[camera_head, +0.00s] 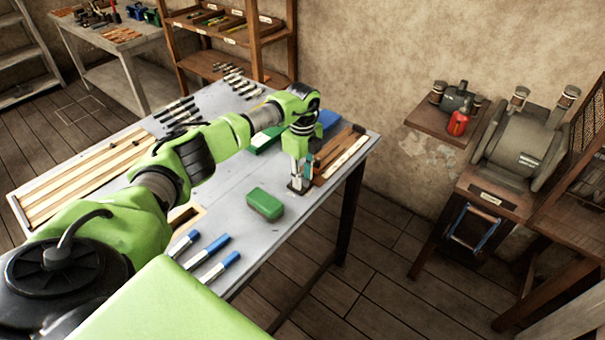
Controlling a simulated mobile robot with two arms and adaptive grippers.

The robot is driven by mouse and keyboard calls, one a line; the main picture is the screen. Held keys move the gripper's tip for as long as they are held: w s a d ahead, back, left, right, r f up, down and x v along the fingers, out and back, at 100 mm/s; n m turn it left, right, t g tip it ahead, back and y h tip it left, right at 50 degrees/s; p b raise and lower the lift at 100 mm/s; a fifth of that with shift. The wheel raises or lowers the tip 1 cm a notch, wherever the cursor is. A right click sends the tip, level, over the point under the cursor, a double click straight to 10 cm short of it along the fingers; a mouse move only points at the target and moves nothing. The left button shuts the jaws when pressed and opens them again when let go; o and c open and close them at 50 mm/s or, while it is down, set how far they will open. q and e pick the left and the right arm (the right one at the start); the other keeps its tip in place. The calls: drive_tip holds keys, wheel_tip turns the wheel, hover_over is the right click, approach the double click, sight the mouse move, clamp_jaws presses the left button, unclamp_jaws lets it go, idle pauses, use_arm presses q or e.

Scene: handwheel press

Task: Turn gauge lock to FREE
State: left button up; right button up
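My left arm reaches in from the left across the grey work table (228,192). My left gripper (298,187) points down at the table's right part, beside wooden strips (338,155). Its fingers are too small to tell whether they are open or shut, or whether they hold anything. I cannot make out a gauge lock or a handwheel press in this view. My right gripper does not show.
A green block (265,204) lies near the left gripper, with blue-and-white markers (207,250) further front. Long wooden pieces (85,180) lie on the table's left. A grinder-like machine (520,145) and red object (458,123) stand at right. Floor between is clear.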

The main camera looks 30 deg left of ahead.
use_arm(q)
clamp_jaws()
